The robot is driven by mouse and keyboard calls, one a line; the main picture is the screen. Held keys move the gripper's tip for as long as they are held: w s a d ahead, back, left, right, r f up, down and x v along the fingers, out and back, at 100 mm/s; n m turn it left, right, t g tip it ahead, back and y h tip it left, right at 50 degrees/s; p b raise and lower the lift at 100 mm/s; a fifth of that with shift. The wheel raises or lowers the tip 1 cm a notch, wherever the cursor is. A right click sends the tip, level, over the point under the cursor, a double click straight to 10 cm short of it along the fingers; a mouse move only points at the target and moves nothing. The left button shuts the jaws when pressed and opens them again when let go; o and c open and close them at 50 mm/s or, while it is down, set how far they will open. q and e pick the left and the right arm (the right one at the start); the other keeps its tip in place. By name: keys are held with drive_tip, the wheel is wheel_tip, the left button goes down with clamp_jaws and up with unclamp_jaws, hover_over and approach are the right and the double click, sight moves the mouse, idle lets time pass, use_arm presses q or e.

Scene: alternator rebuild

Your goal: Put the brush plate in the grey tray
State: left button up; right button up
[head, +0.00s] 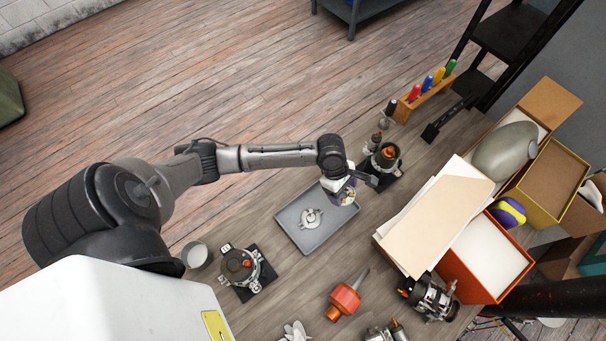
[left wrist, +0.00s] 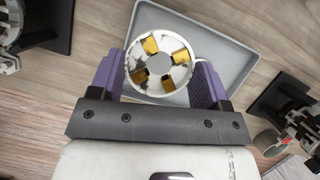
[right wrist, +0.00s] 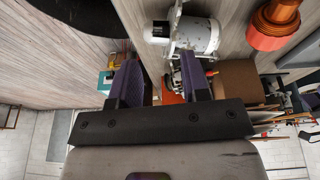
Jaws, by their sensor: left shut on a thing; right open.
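The brush plate (left wrist: 150,46) is a round white ring with several brass-coloured blocks around a central hole. My left gripper (head: 342,194) is shut on it, with one purple finger on each side in the left wrist view. It is held above the right end of the grey tray (head: 292,222), a shallow rectangular tray on the bench. The tray also shows behind the plate in the left wrist view (left wrist: 225,52). My right gripper (right wrist: 160,78) is open and empty, and shows only in the right wrist view.
A pale metal part (head: 311,217) lies in the tray. Alternator assemblies stand at the tray's front left (head: 240,268) and back right (head: 384,157). An orange-handled tool (head: 344,300) lies in front. Boxes and a folder (head: 438,222) fill the right side.

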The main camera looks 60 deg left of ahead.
sight(338, 210)
use_arm(q)
drive_tip(key=shift+s+d+f+b, duration=0.1)
drive_tip(key=shift+s+f+b, duration=0.1)
drive_tip(key=shift+s+f, duration=0.3)
drive_tip(key=shift+s+f+b, duration=0.2)
drive_tip(key=shift+f, duration=0.5)
wheel_tip(338, 210, down, 3)
drive_tip(key=shift+w+f+b, duration=0.1)
drive_tip(key=shift+f+b, duration=0.1)
drive_tip(key=shift+b, duration=0.1)
drive_tip(key=shift+f+b, duration=0.55)
drive_tip(key=shift+f, duration=1.75)
